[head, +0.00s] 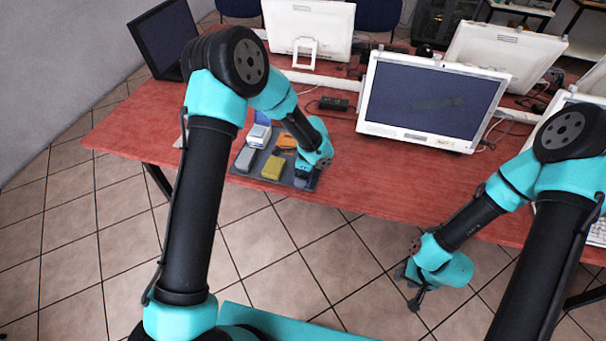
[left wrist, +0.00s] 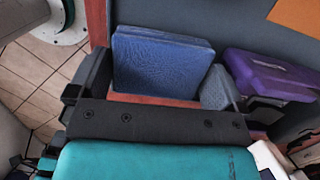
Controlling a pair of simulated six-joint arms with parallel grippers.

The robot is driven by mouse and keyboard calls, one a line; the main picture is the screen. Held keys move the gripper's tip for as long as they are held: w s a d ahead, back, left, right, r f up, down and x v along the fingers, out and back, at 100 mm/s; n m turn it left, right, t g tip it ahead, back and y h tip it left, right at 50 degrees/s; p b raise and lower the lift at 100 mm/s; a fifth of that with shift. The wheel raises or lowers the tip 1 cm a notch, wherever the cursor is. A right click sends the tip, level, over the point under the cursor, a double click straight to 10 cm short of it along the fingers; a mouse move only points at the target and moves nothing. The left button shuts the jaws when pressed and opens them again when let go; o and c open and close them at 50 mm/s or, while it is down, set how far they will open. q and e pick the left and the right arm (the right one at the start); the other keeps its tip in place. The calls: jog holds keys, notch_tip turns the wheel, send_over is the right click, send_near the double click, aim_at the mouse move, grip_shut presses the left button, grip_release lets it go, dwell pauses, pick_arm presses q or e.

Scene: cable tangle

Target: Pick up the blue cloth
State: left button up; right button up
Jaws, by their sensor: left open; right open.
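The blue cloth (left wrist: 165,62) shows in the left wrist view as a folded, textured block just ahead of my left gripper. It lies across the space between the fingers, nearer the left one; I cannot tell whether they touch it. In the head view the cloth is mostly or wholly hidden behind my left gripper (head: 306,179), which is low over the dark tray (head: 234,173) near the table's front edge. My left gripper is open. My right gripper (head: 410,283) is open and empty, hanging in front of the table above the tiled floor.
The tray also holds a yellow block (head: 272,167), a grey item (head: 245,158) and an orange item (head: 286,141). A purple item (left wrist: 270,75) lies right of the cloth in the wrist view. Monitors (head: 430,103) stand behind on the red table (head: 130,125).

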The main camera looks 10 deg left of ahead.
pick_arm(q)
jog(key=shift+c, duration=0.4)
jog(key=c, duration=0.5)
jog(key=shift+r, duration=0.15)
jog(key=shift+r, duration=0.55)
jog(key=shift+s+d+r, duration=0.1)
jog(key=shift+s+r, duration=0.1)
jog(key=shift+r, duration=0.4)
jog(key=shift+s+r, duration=0.15)
jog(key=shift+r, duration=0.4)
jog(key=s+d, duration=0.1)
jog(key=s, duration=0.4)
jog(key=s+d+r, duration=0.1)
jog(key=s, duration=0.4)
jog(key=s+d, duration=0.1)
jog(key=s, duration=0.3)
jog(key=shift+s+d+r, duration=0.2)
jog(key=shift+s+d, duration=0.15)
jog(key=shift+s, duration=0.05)
